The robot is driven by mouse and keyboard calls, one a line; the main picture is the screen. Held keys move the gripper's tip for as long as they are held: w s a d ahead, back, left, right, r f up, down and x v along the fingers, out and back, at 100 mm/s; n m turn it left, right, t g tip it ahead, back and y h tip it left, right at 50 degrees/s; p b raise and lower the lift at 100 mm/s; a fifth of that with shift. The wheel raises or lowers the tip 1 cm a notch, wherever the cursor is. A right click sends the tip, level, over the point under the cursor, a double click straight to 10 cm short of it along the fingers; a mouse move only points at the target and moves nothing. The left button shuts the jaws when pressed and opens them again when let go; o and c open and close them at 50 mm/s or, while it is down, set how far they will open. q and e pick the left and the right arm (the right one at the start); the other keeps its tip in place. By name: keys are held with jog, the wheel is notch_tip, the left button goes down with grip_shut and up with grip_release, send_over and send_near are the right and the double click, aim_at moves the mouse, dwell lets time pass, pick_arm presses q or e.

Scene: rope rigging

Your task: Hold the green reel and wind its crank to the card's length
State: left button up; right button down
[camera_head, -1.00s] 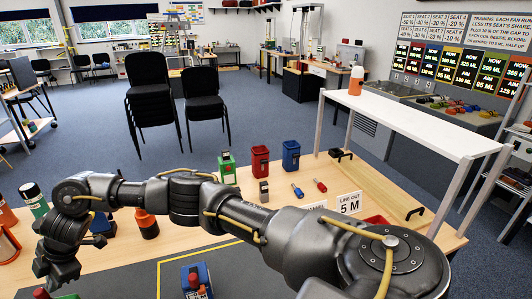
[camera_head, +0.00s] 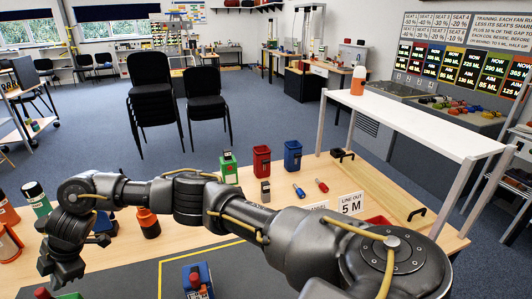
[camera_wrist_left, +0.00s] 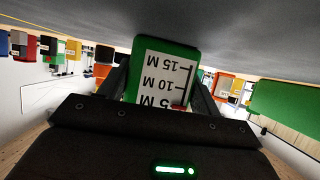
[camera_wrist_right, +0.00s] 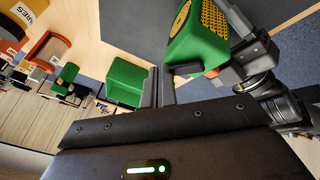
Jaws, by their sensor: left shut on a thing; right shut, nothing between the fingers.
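The green reel (camera_wrist_left: 185,57) is held between my left gripper's fingers (camera_wrist_left: 160,85) in the left wrist view. Its white scale reads 5 M, 10 M and 15 M, with a red marker beside it. In the right wrist view the green reel (camera_wrist_right: 196,40) shows a yellow grille. My right gripper (camera_wrist_right: 160,78) is shut and empty, its fingertips close beside the reel; I cannot tell whether they touch. In the head view my right gripper (camera_head: 66,280) is at lower left. The card (camera_head: 350,203) reads LINE OUT 5 M. The crank is not clearly seen.
A blue reel (camera_head: 197,281) stands on the dark mat (camera_head: 235,268). Green (camera_head: 229,170), red (camera_head: 262,160) and blue (camera_head: 292,155) containers stand at the table's back. Bottles (camera_head: 36,197) stand at left. A white raised shelf (camera_head: 420,115) is at right.

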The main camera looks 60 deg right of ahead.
notch_tip(320, 180, up, 6)
dwell(0.6)
pick_arm(q)
jog(key=o, duration=1.2)
jog(key=shift+c, duration=0.2)
pick_arm(e)
jog(key=shift+r, duration=0.15)
pick_arm(q)
jog(key=shift+p+v, duration=0.8)
jog(key=shift+p, duration=0.2)
jog(key=p+v, duration=0.3)
jog(key=shift+w+r, duration=0.1)
jog(key=p+v, duration=0.3)
jog(key=shift+p+v, duration=0.8)
jog(key=shift+p, duration=0.05)
pick_arm(e)
notch_tip(320, 180, up, 10)
jog(key=shift+f, duration=0.25)
